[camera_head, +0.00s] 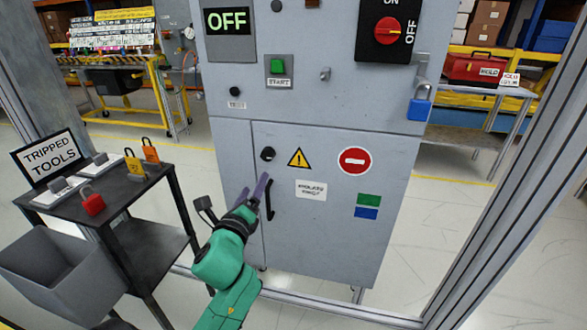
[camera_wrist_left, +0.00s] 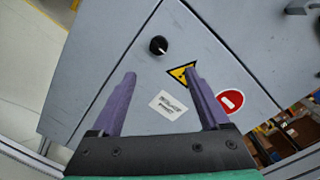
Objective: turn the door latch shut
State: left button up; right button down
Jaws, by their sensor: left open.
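The door latch (camera_head: 268,154) is a small round black knob near the upper left of the grey cabinet door (camera_head: 330,235). In the left wrist view the latch (camera_wrist_left: 158,45) shows a pale mark on its face and lies beyond the fingertips, roughly centred between them. My left gripper (camera_head: 254,187) is just below the latch in the head view, beside the black door handle (camera_head: 270,199). Its purple fingers (camera_wrist_left: 160,75) are spread and nothing is between them. The door looks closed. My right gripper is not in view.
The cabinet's upper panel has a red switch (camera_head: 389,31) and a blue padlock (camera_head: 419,108). Metal posts flank the cabinet.

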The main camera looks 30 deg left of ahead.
aim_at(267, 157)
pick_arm(q)
jog(key=x, duration=1.3)
jog(key=shift+w+a, duration=0.25)
jog(key=shift+w, duration=0.05)
grip_shut()
